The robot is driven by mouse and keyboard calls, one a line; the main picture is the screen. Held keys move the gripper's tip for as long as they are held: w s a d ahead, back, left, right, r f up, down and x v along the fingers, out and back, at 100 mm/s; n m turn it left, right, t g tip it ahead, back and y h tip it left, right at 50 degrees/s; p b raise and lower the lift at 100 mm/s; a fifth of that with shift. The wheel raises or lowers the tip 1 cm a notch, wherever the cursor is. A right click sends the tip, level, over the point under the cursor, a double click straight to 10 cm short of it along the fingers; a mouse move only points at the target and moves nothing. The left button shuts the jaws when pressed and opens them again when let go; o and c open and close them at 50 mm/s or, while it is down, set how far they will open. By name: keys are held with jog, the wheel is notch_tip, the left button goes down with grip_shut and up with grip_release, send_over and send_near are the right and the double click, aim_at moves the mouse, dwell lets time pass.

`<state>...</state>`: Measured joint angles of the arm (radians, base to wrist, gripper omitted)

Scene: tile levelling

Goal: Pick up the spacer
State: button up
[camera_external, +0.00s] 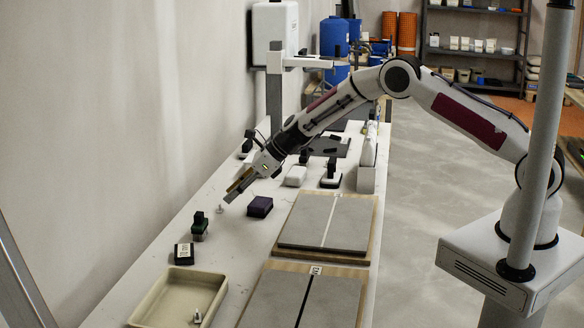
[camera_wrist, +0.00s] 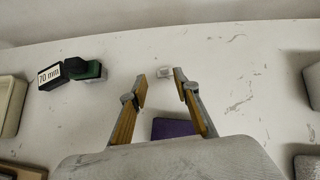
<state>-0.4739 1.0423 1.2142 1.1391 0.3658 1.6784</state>
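A small pale piece that looks like the spacer (camera_external: 220,209) stands on the white table, just beyond my gripper's tips. In the wrist view the spacer (camera_wrist: 165,71) lies ahead of and between the fingertips, not touching them. My gripper (camera_external: 233,192) is tilted down toward the table. In the wrist view my gripper (camera_wrist: 161,88) is open, with nothing between its two yellowish fingers.
A purple block (camera_external: 260,207) lies close by, partly under my gripper in the wrist view (camera_wrist: 174,128). A green-and-black block (camera_external: 199,228), a labelled black block (camera_external: 184,254) and a beige tray (camera_external: 160,304) stand nearer. Tile boards (camera_external: 372,215) lie right.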

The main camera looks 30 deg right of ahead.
aim_at(224, 211)
jog(key=shift+w+d+x, duration=0.15)
jog(key=shift+x, duration=0.65)
jog(key=shift+w+d+x, duration=0.1)
jog(key=shift+x, duration=1.75)
jog(key=shift+d, duration=0.1)
jog(key=c, duration=0.8)
